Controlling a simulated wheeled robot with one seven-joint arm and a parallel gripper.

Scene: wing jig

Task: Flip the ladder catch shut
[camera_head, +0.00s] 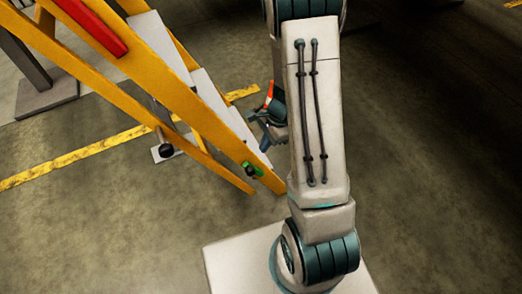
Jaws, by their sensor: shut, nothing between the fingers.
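The yellow ladder (160,95) with pale steps leans from the upper left down to the middle. A small green part with a black knob (250,171) sits low on its near rail; I cannot tell for sure whether this is the catch, or how it is set. My gripper (262,128) is dark, shut and empty, beside the lower steps and above and right of the green part. It appears apart from the green part. My arm hides part of the gripper's right side. A small orange-red piece shows just above the gripper.
A red bar (92,25) lies along the ladder's upper rail. A rod with a black end (166,149) stands by the lower rail near a small white floor plate. A grey post on a pale base (47,95) is at far left. Floor at lower left is clear.

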